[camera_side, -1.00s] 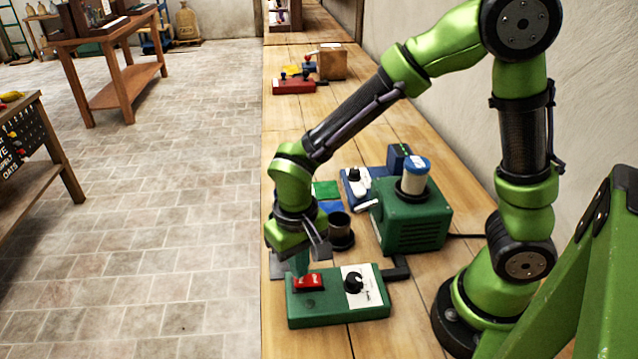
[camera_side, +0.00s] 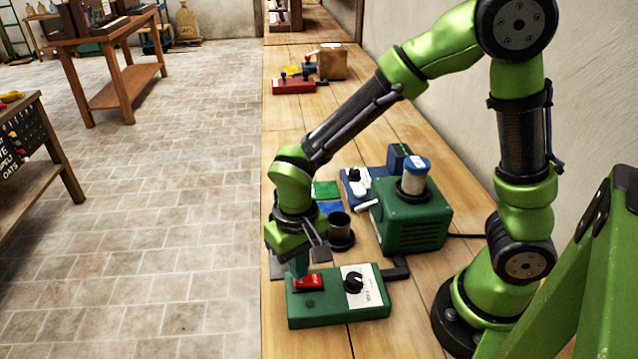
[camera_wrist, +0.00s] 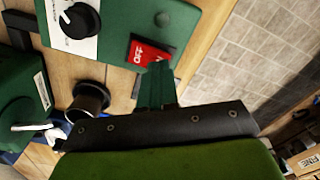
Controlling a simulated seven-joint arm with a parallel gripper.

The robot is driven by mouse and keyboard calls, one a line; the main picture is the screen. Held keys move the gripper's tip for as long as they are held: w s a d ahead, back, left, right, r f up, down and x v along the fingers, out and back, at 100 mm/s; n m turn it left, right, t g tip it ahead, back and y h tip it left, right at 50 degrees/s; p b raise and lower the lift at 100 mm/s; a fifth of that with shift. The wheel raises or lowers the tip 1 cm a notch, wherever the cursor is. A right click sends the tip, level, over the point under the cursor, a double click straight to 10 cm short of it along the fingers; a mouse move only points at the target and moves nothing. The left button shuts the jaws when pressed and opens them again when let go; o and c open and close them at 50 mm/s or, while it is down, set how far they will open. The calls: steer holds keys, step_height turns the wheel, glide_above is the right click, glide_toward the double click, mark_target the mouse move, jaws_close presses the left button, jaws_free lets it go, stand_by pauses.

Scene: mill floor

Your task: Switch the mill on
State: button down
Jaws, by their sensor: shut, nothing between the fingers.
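A green control box (camera_side: 338,312) lies on the bench, with a red rocker switch (camera_side: 308,283) at its left. A black knob (camera_side: 354,281) sits on its white dial plate to the right. The green mill (camera_side: 412,225) with a blue-topped clear hopper stands behind it. In the wrist view the switch (camera_wrist: 146,52) shows the word OFF; its near edge is partly hidden by my fingers. My gripper (camera_side: 301,268) is shut and empty, pointing down, its tips at the switch's far edge. I cannot tell for sure whether they touch or press it.
A black cup (camera_side: 340,232) stands left of the mill. A red box (camera_side: 293,87) and a wooden block (camera_side: 332,64) are far back. The bench edge and tiled floor are on the left.

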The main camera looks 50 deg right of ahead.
steer(key=shift+f, duration=0.75)
steer(key=shift+r, duration=3.55)
steer(key=shift+f, duration=0.1)
steer(key=s+d+r+t+y, duration=0.1)
steer(key=s+d+r+t, duration=0.2)
steer(key=d+r, duration=0.2)
steer(key=s+d+r+m+t+y, duration=0.1)
steer(key=s+d+r+t, duration=0.2)
steer(key=d+r, duration=0.3)
steer(key=shift+s+r+t, duration=0.15)
steer(key=shift+r+t, duration=0.45)
steer(key=shift+r, duration=0.1)
